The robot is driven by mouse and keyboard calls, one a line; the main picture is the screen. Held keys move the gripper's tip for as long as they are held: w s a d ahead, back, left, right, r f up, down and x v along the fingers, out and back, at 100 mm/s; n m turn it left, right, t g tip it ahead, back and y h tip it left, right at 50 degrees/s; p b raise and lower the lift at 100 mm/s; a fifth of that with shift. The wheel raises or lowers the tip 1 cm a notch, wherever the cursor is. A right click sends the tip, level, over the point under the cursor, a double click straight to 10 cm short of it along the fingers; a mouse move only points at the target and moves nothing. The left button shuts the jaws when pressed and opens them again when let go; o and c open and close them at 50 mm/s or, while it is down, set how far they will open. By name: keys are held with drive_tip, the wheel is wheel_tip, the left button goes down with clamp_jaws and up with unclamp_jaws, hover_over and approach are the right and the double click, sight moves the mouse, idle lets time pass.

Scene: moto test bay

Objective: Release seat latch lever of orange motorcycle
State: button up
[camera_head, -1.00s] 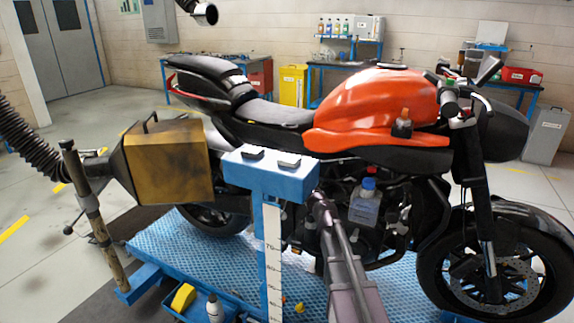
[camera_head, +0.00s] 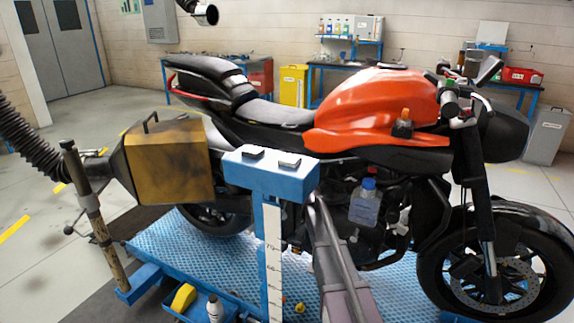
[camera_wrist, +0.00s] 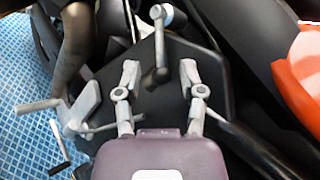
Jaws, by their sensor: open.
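The orange motorcycle (camera_head: 375,100) stands side-on in the head view, front wheel to the right. In the wrist view, a grey lever (camera_wrist: 158,40) with a rounded end is mounted on a dark plate (camera_wrist: 205,55). It looks like the latch lever, though no label shows. My gripper (camera_wrist: 160,73) is open, with one finger on each side of the lever's lower end. I cannot tell whether either finger touches it. In the head view my gripper is hidden, and the lever cannot be made out.
A blue post with a flat head (camera_head: 270,175) stands in front of the motorcycle. A brass-coloured box (camera_head: 168,160) with a hose is at left. In the wrist view, a metal pedal-like bracket (camera_wrist: 85,105) lies left of my gripper. A bottle (camera_head: 365,205) is near the engine.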

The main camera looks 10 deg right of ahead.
drive_tip(key=shift+x, duration=1.55)
clamp_jaws()
drive_tip(key=shift+d, duration=0.2)
drive_tip(key=shift+a, duration=0.1)
